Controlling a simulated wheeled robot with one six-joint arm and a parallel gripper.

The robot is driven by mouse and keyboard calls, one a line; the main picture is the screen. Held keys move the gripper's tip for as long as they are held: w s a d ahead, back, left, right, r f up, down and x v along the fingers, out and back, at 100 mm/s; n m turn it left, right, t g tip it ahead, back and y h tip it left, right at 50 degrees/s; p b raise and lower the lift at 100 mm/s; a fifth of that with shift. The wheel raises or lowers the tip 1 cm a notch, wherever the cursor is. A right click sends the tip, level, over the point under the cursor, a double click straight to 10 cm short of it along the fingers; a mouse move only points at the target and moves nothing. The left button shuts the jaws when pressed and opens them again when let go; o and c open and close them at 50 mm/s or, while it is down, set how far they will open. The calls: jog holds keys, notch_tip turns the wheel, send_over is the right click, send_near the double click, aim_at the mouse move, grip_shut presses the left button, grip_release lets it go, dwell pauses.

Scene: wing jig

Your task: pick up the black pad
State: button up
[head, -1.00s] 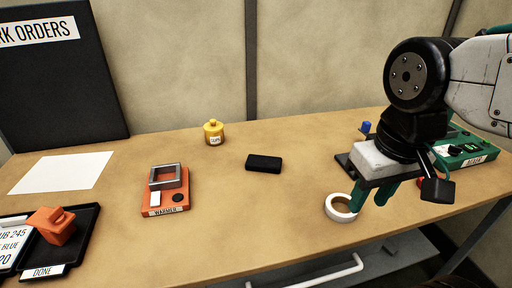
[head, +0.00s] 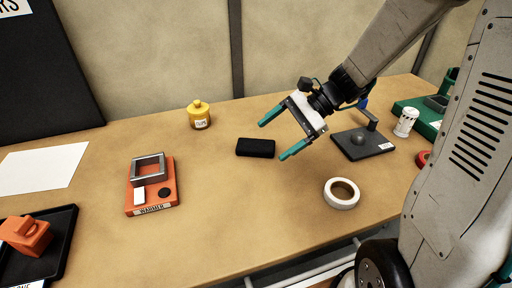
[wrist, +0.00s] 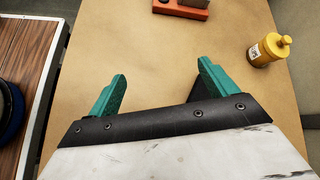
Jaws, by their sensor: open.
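The black pad (head: 255,147) is a small dark rectangular block lying flat on the tan table, near the middle in the head view. My gripper (head: 272,141) is open, with its teal fingers apart and pointing left, just right of the pad in the picture. No contact with the pad shows. In the wrist view my gripper (wrist: 158,82) has nothing visibly held between its fingers. A dark shape behind the right finger there may be the pad, mostly hidden.
An orange warmer (head: 167,193) with a grey frame stands left of the pad, a yellow bottle (head: 199,118) behind it. A white tape ring (head: 341,194) lies front right. A dark plate with a post (head: 361,144) stands to the right. The table in front of the pad is clear.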

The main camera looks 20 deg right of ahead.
aim_at(256, 144)
jog(key=w+d+f+m+t, duration=0.1)
jog(key=w+d+f+m, duration=0.1)
jog(key=w, duration=0.1)
jog(key=w+d+f+m+t+y, duration=0.1)
jog(key=w+d+f+m+t, duration=0.1)
jog(key=w+f+m, duration=0.1)
jog(key=w+d+f+m+t, duration=0.1)
jog(key=w+f+m, duration=0.2)
jog(key=shift+d+f+t+y, duration=0.15)
jog(key=shift+d+t+y, duration=0.15)
jog(key=shift+d, duration=0.1)
jog(key=shift+w+f+m, duration=0.15)
jog(key=shift+f+m, duration=0.1)
jog(key=shift+m, duration=0.15)
jog(key=x, duration=0.7)
jog(key=shift+a+f, duration=0.1)
jog(key=shift+f, duration=0.15)
jog(key=c, duration=1.2)
jog(key=shift+o, duration=0.2)
jog(key=shift+r, duration=0.1)
